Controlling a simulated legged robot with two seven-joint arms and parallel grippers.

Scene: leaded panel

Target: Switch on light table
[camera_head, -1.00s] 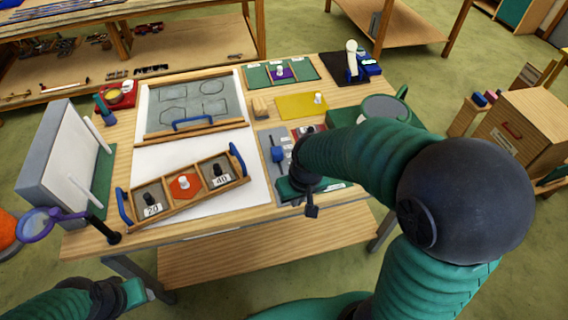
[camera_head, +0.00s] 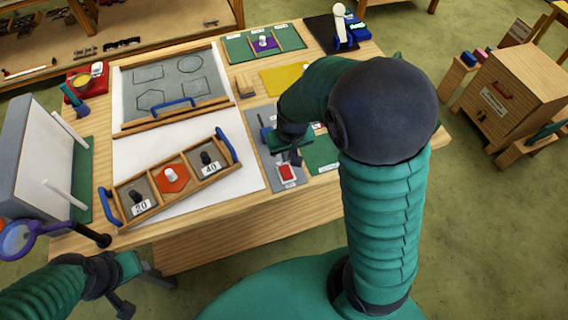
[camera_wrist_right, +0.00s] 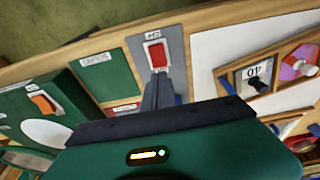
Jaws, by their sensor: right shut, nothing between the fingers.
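The light table's white surface (camera_head: 190,165) lies in the middle of the bench. A grey strip (camera_head: 262,118) runs along its right side, with a red rocker switch (camera_head: 287,172) in a white frame near its front end. The switch also shows in the right wrist view (camera_wrist_right: 155,54). My right gripper (camera_head: 296,158) is shut and empty, just behind the switch in the head view. Its fingertips (camera_wrist_right: 158,80) point at the switch in the wrist view; contact is not clear.
A wooden tray (camera_head: 172,181) with blue handles lies on the white surface. A green mat (camera_head: 322,152) lies right of the switch. A magnifier (camera_head: 20,240) stands at the front left corner.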

